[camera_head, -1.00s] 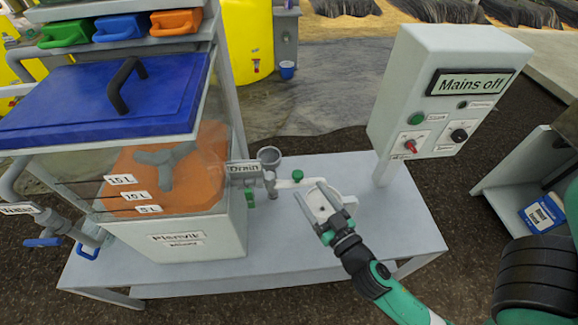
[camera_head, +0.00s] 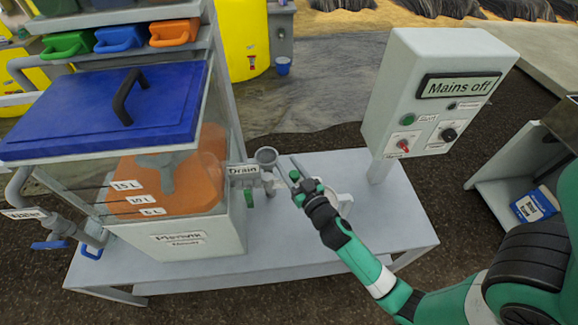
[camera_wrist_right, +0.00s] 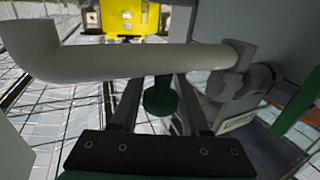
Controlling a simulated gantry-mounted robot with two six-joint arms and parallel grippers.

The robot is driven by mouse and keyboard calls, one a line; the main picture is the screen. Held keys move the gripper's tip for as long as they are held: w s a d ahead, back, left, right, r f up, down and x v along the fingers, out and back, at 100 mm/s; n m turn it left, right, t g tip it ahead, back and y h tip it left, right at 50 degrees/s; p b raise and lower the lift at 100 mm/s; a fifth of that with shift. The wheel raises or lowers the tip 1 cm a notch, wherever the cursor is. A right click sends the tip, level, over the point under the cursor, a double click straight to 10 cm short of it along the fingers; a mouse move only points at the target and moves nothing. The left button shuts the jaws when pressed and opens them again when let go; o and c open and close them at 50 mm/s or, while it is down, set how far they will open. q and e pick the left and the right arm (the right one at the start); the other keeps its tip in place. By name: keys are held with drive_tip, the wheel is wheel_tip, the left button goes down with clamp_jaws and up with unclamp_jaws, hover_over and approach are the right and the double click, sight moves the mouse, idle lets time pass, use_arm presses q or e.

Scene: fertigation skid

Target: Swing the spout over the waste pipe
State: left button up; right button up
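In the right wrist view the spout (camera_wrist_right: 130,64) is a pale grey pipe lying across the picture, its bent end at the left and a grey fitting (camera_wrist_right: 238,62) at the right. A green knob (camera_wrist_right: 160,97) hangs between the fingers of my right gripper (camera_wrist_right: 160,90); gaps show on both sides. In the head view my right gripper (camera_head: 292,170) is open over the bench, beside the drain outlet, and hides much of the spout. My left gripper is not in view.
The tank (camera_head: 180,240) with a blue lid stands on the left of the grey bench (camera_head: 390,225). A control box (camera_head: 430,100) reading "Mains off" stands at the right rear. A white round piece (camera_head: 344,203) is partly behind my gripper. The bench's right front is clear.

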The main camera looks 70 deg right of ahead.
clamp_jaws()
idle(1.1)
